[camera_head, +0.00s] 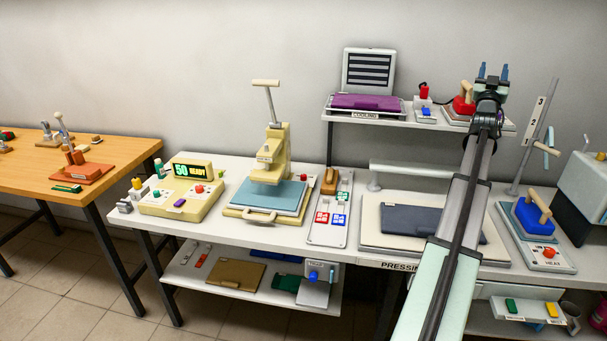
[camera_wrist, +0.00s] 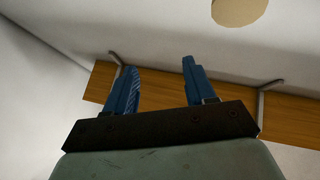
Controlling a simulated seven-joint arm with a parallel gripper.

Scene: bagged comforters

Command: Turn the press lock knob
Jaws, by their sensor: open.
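My gripper (camera_head: 493,71) is raised at the upper right in the head view, its two blue fingers pointing up, apart and empty. The wrist view also shows the open fingers (camera_wrist: 158,70) with nothing between them. A cream press (camera_head: 271,160) with a raised lever stands on the white table, left of my gripper and well apart from it. A blue knob (camera_head: 313,275) is on a small grey unit on the low shelf. A red knob (camera_head: 199,189) is on the cream control box. I cannot tell which knob is the press lock.
The upper shelf (camera_head: 345,117) holds a cooling unit, a red-topped part and a red iron close to my gripper. The white table (camera_head: 225,236) carries a pressing board (camera_head: 375,239) and a blue iron (camera_head: 532,217). A pole (camera_head: 533,140) stands at the right.

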